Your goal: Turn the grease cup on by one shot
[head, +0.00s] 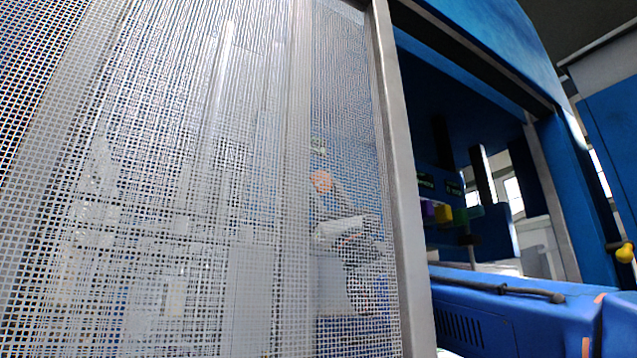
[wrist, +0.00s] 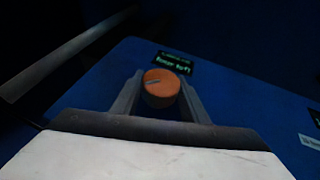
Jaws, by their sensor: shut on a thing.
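The grease cup (wrist: 162,85) has a round orange cap with a short dark mark on its top. It stands on a blue panel in the wrist view. My gripper (wrist: 160,97) is shut on it, one finger on each side of the cap. A small dark label with green text (wrist: 174,63) sits just behind the cup. In the head view the orange cap (head: 321,181) shows dimly through a mesh screen, with my gripper (head: 325,192) at it. The lower part of the cup is hidden.
A grey-framed mesh screen (head: 150,200) fills the left of the head view. To its right is a blue machine opening with coloured blocks (head: 440,212) and a blue housing (head: 500,315) carrying a dark rod. A grey bar (wrist: 65,55) crosses the wrist view's upper left.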

